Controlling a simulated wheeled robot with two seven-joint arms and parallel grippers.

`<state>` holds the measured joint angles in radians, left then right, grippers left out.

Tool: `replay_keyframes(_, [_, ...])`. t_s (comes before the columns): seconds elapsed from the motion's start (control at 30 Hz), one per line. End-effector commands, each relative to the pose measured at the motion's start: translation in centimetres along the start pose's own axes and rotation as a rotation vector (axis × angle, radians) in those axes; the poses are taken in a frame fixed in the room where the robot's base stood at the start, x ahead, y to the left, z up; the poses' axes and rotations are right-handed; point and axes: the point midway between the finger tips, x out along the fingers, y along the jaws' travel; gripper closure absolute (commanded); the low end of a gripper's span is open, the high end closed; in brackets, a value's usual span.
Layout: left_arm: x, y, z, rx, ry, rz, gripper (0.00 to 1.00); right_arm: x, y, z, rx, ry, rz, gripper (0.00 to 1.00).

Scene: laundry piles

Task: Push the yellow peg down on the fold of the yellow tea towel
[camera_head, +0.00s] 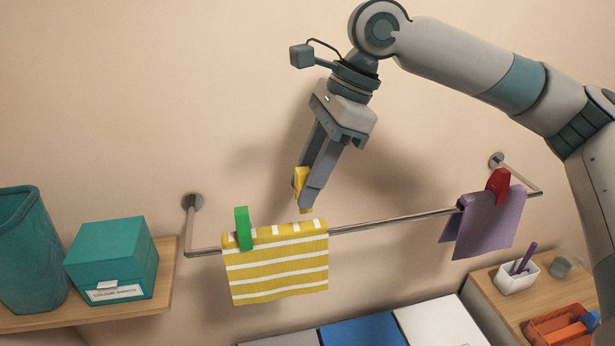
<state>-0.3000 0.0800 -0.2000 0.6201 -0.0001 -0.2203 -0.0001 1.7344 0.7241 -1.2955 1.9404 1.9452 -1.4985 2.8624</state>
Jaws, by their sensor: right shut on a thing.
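The yellow tea towel (277,272) with white stripes hangs folded over the wall rail. A green peg (243,229) sits upright on its fold near the left end. My right gripper (306,203) is shut on the yellow peg (301,186) and points down. The gripper's fingers hide part of the peg. My left gripper is not in view.
The metal rail (395,222) runs along the wall. A purple cloth (484,225) hangs at its right under a red peg (497,184). A teal box (112,258) and bin (27,250) stand on the left shelf. A white cup (516,278) and orange tray (560,325) stand lower right.

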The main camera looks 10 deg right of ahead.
Motion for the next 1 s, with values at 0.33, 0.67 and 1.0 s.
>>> replay_keyframes(0.33, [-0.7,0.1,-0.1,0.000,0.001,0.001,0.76,0.8,0.0,-0.3,0.001,0.000,0.001,0.90])
replay_keyframes(0.67, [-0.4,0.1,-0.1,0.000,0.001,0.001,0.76,2.5,0.0,-1.1,0.000,-0.001,0.001,0.90])
replay_keyframes(1.0, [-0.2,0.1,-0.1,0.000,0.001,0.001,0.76,4.0,0.0,-1.7,0.000,-0.001,0.001,0.90])
